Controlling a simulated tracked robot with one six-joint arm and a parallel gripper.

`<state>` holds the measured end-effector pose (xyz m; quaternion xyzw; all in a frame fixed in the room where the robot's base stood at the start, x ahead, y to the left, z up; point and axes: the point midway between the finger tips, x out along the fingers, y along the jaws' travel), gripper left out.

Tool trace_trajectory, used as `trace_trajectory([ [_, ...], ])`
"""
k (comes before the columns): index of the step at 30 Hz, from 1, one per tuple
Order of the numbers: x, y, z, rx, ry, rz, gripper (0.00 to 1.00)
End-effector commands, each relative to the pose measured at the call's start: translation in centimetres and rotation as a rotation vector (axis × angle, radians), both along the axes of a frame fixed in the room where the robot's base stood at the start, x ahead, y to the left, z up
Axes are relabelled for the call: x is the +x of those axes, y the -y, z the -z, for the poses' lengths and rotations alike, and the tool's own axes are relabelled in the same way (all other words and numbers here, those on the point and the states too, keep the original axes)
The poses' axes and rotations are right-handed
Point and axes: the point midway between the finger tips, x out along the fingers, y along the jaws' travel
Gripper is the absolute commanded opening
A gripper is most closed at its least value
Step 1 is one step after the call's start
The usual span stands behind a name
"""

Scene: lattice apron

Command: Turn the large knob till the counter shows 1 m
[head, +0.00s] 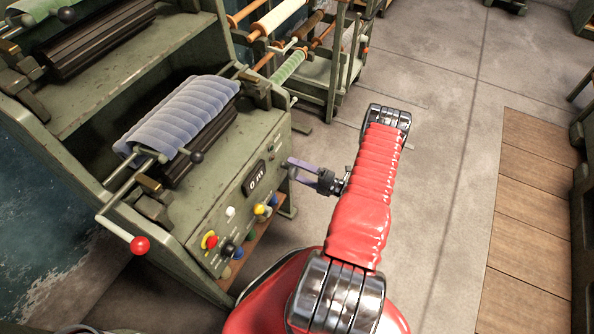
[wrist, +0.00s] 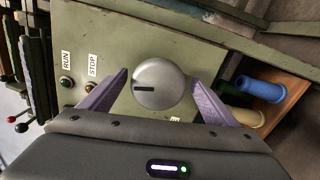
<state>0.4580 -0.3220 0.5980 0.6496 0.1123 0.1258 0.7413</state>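The large knob (wrist: 162,84) is a round grey dial with a dark pointer mark toward the left in the wrist view. My gripper (wrist: 160,76) is open, with one purple finger on each side of the knob; I cannot tell how far the tips reach along it. In the head view my gripper (head: 290,170) is at the right end of the machine's front panel, and its fingers largely hide the knob. The counter (head: 256,178) on that panel reads 0 m. It is not visible in the wrist view.
A red-ended crank (head: 139,245) sticks out at left. Blue-grey cloth (head: 180,115) lies over the rollers. The wrist view shows RUN and STOP labels (wrist: 92,65).

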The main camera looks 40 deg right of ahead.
Motion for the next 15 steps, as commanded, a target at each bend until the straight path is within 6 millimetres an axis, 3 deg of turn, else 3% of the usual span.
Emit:
trace_trajectory([
  [9,-0.2,0.0,-0.1,0.001,0.002,-0.002,0.82],
  [15,-1.6,0.6,-0.1,0.002,0.002,0.0,0.82],
])
